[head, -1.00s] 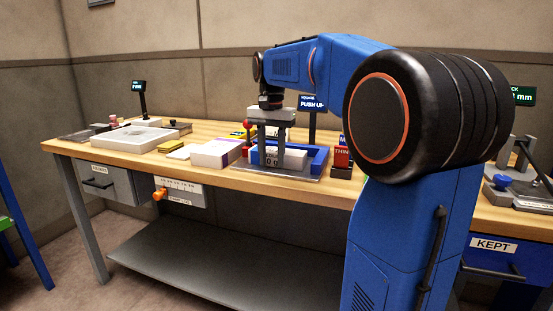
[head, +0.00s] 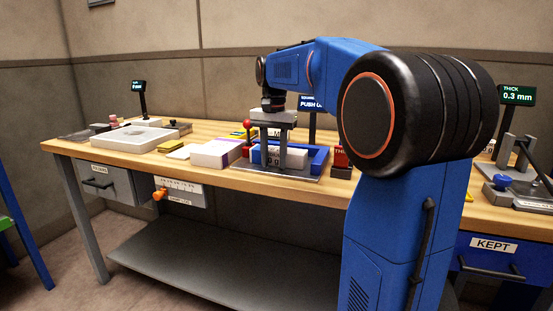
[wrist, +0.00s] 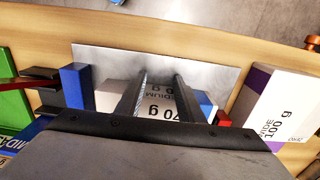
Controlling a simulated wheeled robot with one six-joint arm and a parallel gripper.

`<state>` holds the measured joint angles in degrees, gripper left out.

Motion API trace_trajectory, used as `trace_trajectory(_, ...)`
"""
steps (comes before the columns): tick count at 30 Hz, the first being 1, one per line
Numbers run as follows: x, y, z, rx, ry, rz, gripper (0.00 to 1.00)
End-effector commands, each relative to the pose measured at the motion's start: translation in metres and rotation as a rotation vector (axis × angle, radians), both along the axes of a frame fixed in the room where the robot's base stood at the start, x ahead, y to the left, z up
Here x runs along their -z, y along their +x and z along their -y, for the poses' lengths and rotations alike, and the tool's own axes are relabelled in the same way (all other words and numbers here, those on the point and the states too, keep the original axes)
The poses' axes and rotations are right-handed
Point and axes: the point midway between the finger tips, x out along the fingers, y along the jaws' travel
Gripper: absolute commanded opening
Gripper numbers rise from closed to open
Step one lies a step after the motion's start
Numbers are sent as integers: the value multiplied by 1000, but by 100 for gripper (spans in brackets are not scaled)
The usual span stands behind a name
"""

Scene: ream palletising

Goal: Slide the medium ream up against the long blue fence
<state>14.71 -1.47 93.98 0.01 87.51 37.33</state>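The medium ream (head: 297,158) is a white block lying in a blue-fenced squaring station on the bench. Its "MEDIUM 70 g" label (wrist: 158,102) shows between my fingers in the wrist view. My gripper (head: 273,162) points down, its two fingers apart with the ream's labelled face between them. The ream extends beyond the fingers on both sides; contact cannot be told. Blue fence (head: 319,158) shows behind and right of the ream.
A steel plate (wrist: 200,57) lies under the station near the bench's front edge. A white and purple wide ream (head: 214,153) stands to the left in the head view. A red-knobbed lever (head: 246,125) stands behind.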

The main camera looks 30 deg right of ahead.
Motion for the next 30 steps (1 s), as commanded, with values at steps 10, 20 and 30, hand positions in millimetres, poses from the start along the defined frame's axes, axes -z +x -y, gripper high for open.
trace_trajectory(10, 0, 16, 20, 1, -1, 1, 34)
trace_trajectory(20, 0, 26, 33, 0, -1, 1, 34)
trace_trajectory(30, 0, 30, 39, 1, 0, 0, 34)
